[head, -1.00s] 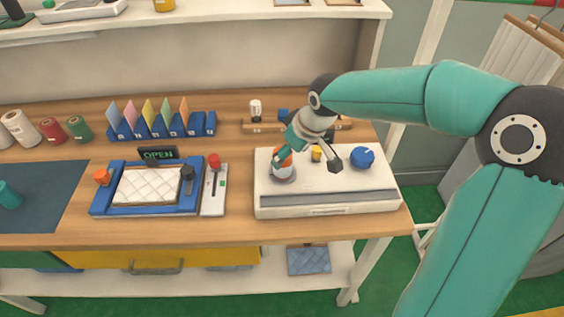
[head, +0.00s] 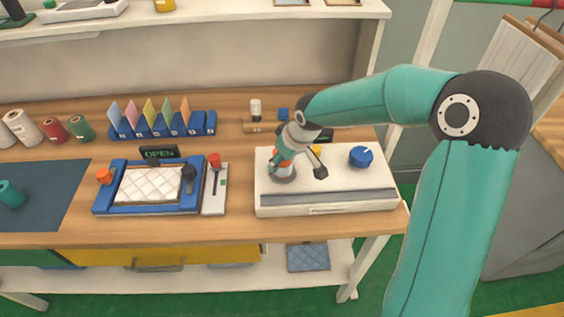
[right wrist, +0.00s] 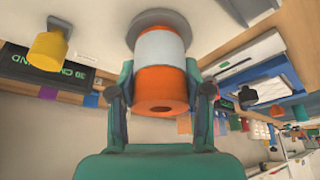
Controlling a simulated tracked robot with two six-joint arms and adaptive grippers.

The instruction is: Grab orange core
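The orange core (right wrist: 160,88), a cylinder with a pale band, stands on a round grey base on the white machine (head: 340,196). In the head view it is mostly hidden by my right gripper (head: 278,163). In the right wrist view my right gripper (right wrist: 161,80) is open, with one finger on each side of the core. The fingers are very close to its sides; firm contact is not clear. My left gripper is not in view.
A blue knob (head: 361,156) and a yellow knob (right wrist: 48,48) are on the machine. A blue-framed tray (head: 118,209) with a white quilted pad lies to the left. A blue card rack (head: 165,132) stands behind it. Thread spools are at far left.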

